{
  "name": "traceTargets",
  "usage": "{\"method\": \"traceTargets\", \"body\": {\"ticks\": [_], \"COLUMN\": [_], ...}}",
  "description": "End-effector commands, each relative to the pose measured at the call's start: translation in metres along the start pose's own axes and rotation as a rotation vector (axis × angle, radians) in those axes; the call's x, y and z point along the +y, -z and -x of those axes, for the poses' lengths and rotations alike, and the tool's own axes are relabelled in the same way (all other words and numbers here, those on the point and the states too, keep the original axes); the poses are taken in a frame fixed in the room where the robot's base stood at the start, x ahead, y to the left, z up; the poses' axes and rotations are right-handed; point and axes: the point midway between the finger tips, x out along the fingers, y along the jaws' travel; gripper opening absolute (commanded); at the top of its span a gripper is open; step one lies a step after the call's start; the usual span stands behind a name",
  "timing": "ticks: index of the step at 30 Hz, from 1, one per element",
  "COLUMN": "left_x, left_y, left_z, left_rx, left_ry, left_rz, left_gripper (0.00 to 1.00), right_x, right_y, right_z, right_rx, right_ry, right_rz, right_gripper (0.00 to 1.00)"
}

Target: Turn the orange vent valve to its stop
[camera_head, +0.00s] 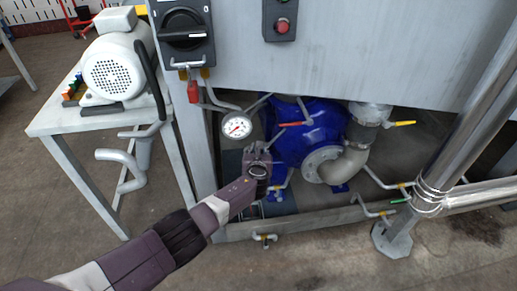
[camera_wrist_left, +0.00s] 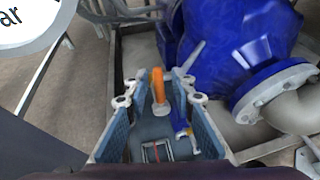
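The orange vent valve handle (camera_wrist_left: 158,84) stands up between the fingertips of my left gripper in the left wrist view. My left gripper (camera_wrist_left: 157,93) is open, with one finger on each side of the handle. I see gaps beside the handle, and no clear contact. In the head view my left gripper (camera_head: 258,158) is in front of the blue pump (camera_head: 300,135), below the round pressure gauge (camera_head: 237,126). There the gripper hides the orange handle. The blue pump (camera_wrist_left: 238,45) is right of the fingers in the wrist view. My right gripper is not in view.
A red-handled valve (camera_head: 296,124) and a yellow-handled valve (camera_head: 405,123) are nearby. A grey pipe elbow (camera_head: 345,165) leaves the pump. A grey panel (camera_head: 350,45) overhangs it. A side table (camera_head: 92,122) with a motor (camera_head: 115,65) stands left.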

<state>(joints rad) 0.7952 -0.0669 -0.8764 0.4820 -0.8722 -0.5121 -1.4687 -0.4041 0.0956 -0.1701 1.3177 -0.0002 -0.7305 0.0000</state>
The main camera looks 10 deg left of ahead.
Motion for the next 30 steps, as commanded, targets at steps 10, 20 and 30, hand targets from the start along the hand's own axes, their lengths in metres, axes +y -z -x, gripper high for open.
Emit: {"method": "traceTargets", "body": {"ticks": [10, 20, 30], "left_x": [0.0, -0.002, 0.0], "left_y": [0.0, 0.002, 0.0], "left_z": [0.001, 0.016, 0.045], "left_rx": [0.0, -0.002, -0.002], "left_ry": [0.0, 0.002, 0.001], "left_rz": [0.003, 0.007, 0.003], "left_gripper": [0.27, 0.27, 0.27], "right_x": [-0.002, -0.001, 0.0], "right_y": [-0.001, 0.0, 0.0], "right_z": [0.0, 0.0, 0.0], "right_rx": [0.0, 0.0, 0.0], "right_ry": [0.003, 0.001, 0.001], "right_rz": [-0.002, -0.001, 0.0], "right_gripper": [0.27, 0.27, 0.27]}}
